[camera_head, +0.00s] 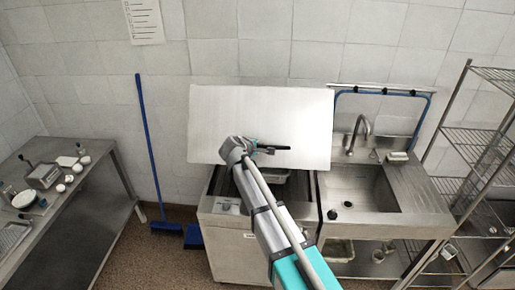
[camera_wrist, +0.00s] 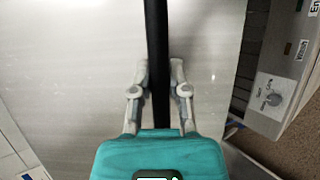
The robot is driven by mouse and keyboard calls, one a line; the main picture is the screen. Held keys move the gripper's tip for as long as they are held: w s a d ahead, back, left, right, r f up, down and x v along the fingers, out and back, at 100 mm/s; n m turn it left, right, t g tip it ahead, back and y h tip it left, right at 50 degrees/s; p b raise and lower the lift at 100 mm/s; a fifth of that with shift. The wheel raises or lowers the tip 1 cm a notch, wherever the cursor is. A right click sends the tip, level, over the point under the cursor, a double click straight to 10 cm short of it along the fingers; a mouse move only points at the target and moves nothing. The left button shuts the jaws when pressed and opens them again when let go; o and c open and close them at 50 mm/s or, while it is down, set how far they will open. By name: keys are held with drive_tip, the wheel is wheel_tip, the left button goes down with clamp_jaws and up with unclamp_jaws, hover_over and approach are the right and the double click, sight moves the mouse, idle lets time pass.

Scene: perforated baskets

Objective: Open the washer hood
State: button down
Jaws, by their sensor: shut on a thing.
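The washer hood (camera_head: 225,115) is a flat pale metal panel, raised and tilted up against the tiled wall above the washer body (camera_head: 228,245). Its dark bar handle (camera_head: 280,148) runs across the lower part of the panel. My gripper (camera_head: 258,147) is at the handle's left half. In the wrist view the handle (camera_wrist: 156,40) runs up the middle, and my gripper (camera_wrist: 159,75) has one finger on each side of it, shut on it. Below the hood the washer's opening shows, partly hidden by my arm, with a basket (camera_head: 272,177) inside.
A steel sink (camera_head: 355,190) with a tap and blue hose adjoins the washer on the right. A wire shelf (camera_head: 480,140) stands at far right. A steel table (camera_head: 95,185) with small items is at left. A blue broom (camera_head: 150,150) leans on the wall between table and washer.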

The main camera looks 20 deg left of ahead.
sight(259, 125)
drive_tip(key=shift+w+a+r+p, duration=0.1)
drive_tip(key=shift+w+r+p, duration=0.2)
drive_tip(key=shift+r+p, duration=1.15)
drive_tip(key=shift+w+a+r+p, duration=0.1)
drive_tip(key=shift+w+r+p, duration=0.25)
drive_tip(key=shift+r+p, duration=1)
drive_tip(key=shift+w+r+p, duration=0.3)
drive_tip(key=shift+r+p, duration=0.9)
drive_tip(key=shift+r, duration=0.45)
drive_tip(key=c, duration=0.6)
unclamp_jaws()
drive_tip(key=shift+f, duration=0.15)
